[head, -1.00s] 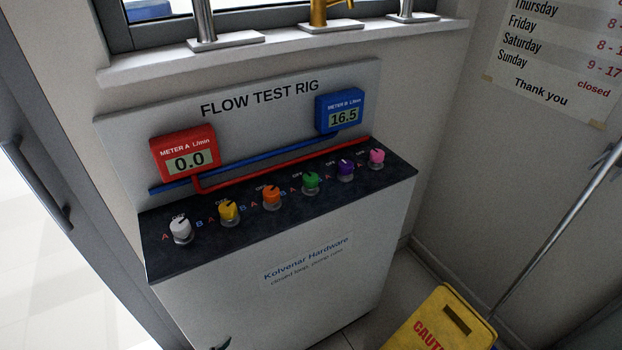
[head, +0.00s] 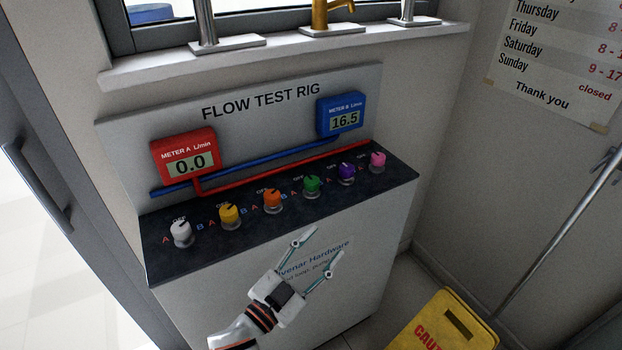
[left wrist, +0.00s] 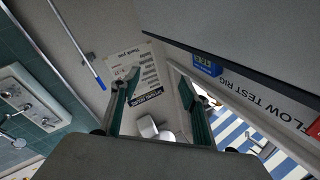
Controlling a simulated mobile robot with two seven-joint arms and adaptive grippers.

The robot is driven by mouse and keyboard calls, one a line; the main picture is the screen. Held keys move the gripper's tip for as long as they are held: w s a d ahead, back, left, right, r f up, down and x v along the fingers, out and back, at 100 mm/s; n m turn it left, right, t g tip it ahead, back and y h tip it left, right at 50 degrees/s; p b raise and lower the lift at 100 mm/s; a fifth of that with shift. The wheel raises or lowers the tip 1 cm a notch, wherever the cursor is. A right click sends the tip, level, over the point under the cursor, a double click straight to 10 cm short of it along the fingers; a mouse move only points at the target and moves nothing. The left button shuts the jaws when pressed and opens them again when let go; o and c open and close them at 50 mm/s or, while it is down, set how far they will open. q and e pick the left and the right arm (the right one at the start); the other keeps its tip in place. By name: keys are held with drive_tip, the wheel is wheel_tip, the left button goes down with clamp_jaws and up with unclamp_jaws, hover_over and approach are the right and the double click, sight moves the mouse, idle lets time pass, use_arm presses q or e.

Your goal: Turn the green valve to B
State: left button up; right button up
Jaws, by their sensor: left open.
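The green valve (head: 312,185) is a small knob in the row on the dark top of the flow test rig (head: 280,225), between the orange and purple valves. Its exact pointer direction is too small to tell. My left gripper (head: 318,247) is open and empty in the head view, in front of the rig's white face, below and apart from the green valve. Its two fingers (left wrist: 160,95) also show spread in the left wrist view, where no valve is visible. My right gripper is not in view.
White (head: 181,232), yellow (head: 231,216), orange (head: 272,199), purple (head: 346,174) and pink (head: 377,161) valves share the row. Red meter A (head: 184,155) reads 0.0; blue meter B (head: 340,115) reads 16.5. A yellow caution sign (head: 445,325) stands at lower right.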

use_arm(q)
drive_tip(key=s+d+r+m+g+h, duration=0.45)
drive_tip(key=d+r+m+g, duration=0.3)
drive_tip(key=d+m, duration=0.2)
drive_tip(key=s+d+r+m+g+h, duration=0.3)
drive_tip(key=d+r+m+g+h, duration=0.2)
drive_tip(key=d+r+m+g, duration=0.45)
drive_tip(key=m+t+y, duration=0.5)
drive_tip(key=m+y, duration=0.2)
drive_tip(key=y, duration=1.3)
approach(311, 180)
drive_tip(key=f, duration=0.2)
drive_tip(key=x, duration=0.7)
drive_tip(key=shift+w, duration=0.4)
